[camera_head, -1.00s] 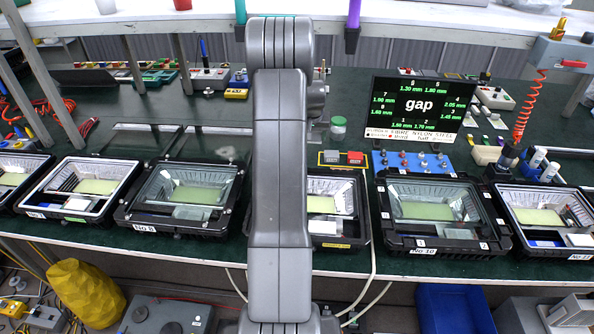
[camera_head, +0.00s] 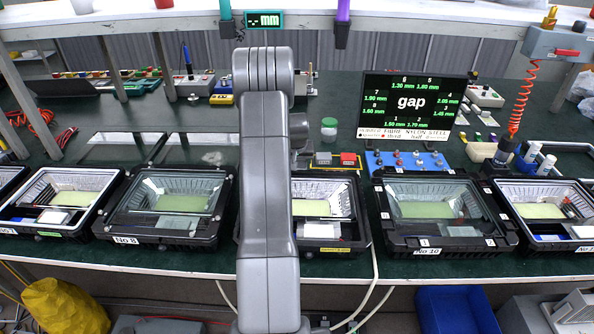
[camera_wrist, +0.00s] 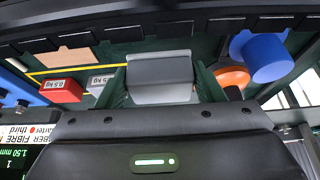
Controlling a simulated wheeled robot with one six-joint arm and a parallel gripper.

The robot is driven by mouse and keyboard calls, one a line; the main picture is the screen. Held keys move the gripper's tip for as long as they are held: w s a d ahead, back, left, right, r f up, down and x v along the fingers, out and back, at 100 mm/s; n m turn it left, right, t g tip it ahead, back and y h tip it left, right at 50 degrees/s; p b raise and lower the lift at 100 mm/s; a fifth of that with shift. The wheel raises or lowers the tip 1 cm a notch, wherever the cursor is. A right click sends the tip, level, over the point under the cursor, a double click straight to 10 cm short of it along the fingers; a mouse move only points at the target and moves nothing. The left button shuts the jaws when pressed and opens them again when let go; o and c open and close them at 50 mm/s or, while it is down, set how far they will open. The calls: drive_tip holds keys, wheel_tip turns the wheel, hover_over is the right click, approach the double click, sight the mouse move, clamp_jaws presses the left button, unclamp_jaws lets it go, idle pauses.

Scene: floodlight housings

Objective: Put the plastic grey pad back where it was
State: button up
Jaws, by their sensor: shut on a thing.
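My gripper (camera_wrist: 162,88) is shut on a grey block-like pad (camera_wrist: 160,68), which shows between its dark green fingers in the wrist view. The pad has a lighter top part and a darker face. In the head view my own arm stands across the middle and hides the gripper and the pad. The place where the pad was before cannot be told from these frames.
Several floodlight housings stand in a row, including No 8 (camera_head: 170,205) and No 10 (camera_head: 440,212). Behind are a gap screen (camera_head: 412,103), a green-lidded jar (camera_head: 329,130) and a red weight (camera_wrist: 62,90). A blue cylinder (camera_wrist: 268,58) and orange disc (camera_wrist: 231,78) are near the gripper.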

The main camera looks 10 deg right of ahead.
drive_tip(key=shift+f, duration=1.95)
drive_tip(key=shift+f, duration=0.15)
drive_tip(key=o, duration=0.9)
drive_tip(key=shift+s+r, duration=0.1)
drive_tip(key=shift+r, duration=0.25)
drive_tip(key=v, duration=1.1)
drive_tip(key=shift+s+r+b, duration=0.15)
drive_tip(key=shift+r+b, duration=0.1)
drive_tip(key=shift+b, duration=0.15)
